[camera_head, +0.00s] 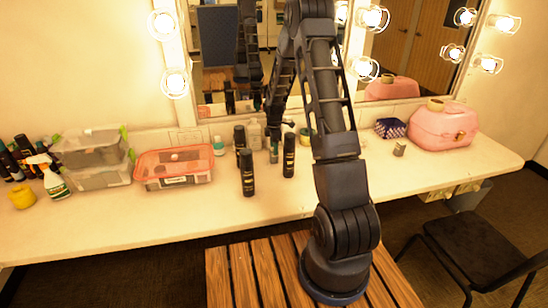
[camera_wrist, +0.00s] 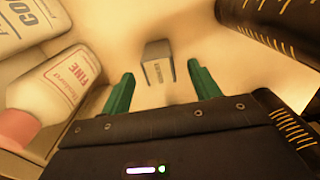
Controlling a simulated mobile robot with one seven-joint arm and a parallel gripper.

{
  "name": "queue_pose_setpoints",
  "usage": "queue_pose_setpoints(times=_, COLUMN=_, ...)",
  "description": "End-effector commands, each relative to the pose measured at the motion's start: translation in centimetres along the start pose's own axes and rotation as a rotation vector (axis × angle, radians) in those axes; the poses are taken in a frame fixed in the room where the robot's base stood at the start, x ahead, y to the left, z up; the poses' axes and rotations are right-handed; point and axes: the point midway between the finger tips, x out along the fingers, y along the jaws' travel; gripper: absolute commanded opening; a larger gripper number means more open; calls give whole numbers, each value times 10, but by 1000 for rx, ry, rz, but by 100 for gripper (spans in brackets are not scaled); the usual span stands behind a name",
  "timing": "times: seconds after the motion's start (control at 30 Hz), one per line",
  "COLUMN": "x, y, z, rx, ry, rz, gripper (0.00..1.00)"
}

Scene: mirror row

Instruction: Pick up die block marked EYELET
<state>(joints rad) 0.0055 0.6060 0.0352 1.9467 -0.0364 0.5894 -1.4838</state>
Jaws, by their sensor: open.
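In the head view my gripper (camera_head: 274,146) is low over the counter among bottles, partly hidden, and I cannot make out this block there.
In the wrist view a white bottle marked FINE (camera_wrist: 60,85) stands close left, and dark cylinders (camera_wrist: 275,25) crowd the upper right. In the head view black cans (camera_head: 247,173) stand near my gripper. A small grey object (camera_head: 399,149) sits by the pink case (camera_head: 442,128).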

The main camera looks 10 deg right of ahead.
Motion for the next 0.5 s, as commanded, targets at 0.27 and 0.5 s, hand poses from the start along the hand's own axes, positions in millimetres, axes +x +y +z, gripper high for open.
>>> queue_pose_setpoints(times=0.27, x=29, y=1, z=0, rx=0, ry=0, rz=-1, gripper=62)
queue_pose_setpoints(times=0.5, x=29, y=1, z=0, rx=0, ry=0, rz=0, gripper=50)
